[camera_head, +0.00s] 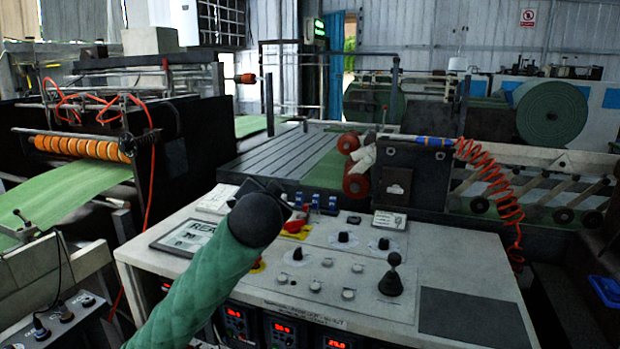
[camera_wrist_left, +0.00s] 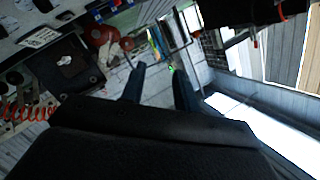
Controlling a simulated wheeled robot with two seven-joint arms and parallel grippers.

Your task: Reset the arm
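My left arm (camera_head: 200,285), in a green padded sleeve, rises from the bottom of the head view over the control console (camera_head: 455,275). Its dark rounded end hides most of the left gripper there. In the left wrist view, the two dark fingers of my left gripper (camera_wrist_left: 156,80) stand apart with nothing between them. My right arm and gripper are not in view.
Orange rollers (camera_head: 80,148) stand left.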

